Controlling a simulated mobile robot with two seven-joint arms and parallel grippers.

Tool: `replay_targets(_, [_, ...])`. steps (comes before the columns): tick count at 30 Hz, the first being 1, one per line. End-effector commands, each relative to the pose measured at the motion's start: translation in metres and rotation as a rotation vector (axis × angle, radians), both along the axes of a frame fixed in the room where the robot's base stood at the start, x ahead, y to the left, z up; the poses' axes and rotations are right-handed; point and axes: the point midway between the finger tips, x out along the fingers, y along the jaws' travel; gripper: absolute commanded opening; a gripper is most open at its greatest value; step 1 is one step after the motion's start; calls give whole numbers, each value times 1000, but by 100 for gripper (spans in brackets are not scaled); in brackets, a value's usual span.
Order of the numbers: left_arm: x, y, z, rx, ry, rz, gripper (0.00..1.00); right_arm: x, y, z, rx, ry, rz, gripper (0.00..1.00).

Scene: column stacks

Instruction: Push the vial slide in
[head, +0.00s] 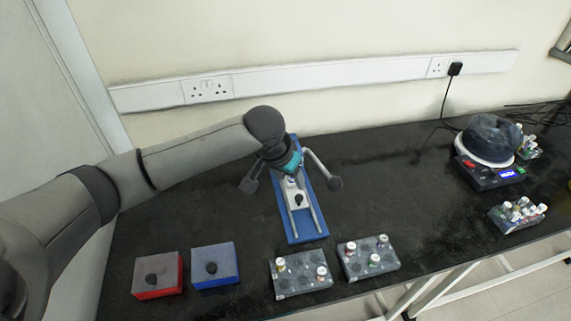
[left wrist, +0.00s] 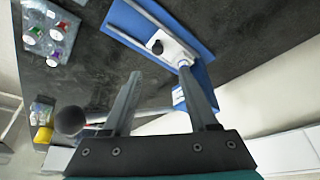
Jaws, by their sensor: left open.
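The vial slide is a blue base (head: 311,218) with two pale rails and a white carriage (head: 296,203) bearing a black knob (head: 299,199). It stands on the dark bench near the wall. In the left wrist view the carriage (left wrist: 171,50) and its knob (left wrist: 155,46) lie beyond my fingers, on the blue base (left wrist: 130,22). My left gripper (head: 289,181) is over the far part of the slide, behind the knob, and hides that part. In the left wrist view its fingers (left wrist: 160,78) are apart with nothing held. I cannot tell whether they touch the carriage. My right gripper is not in view.
A red block (head: 158,275) and a blue block (head: 215,264) stand at the front left. Two grey vial racks (head: 303,285) (head: 367,266) stand beside them. A scale (head: 486,173) and another rack (head: 516,217) are at right. The bench right of the slide is clear.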

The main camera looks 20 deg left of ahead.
Motion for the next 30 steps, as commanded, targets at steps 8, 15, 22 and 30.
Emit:
replay_targets(8, [-13,3,34,-1,-1,0,59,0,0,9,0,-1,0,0])
replay_targets(15, [-16,3,38,0,0,1,59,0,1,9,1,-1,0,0])
replay_targets(22, [-16,3,38,0,0,1,59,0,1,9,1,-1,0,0])
replay_targets(30, [-16,3,38,-1,0,0,59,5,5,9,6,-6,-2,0])
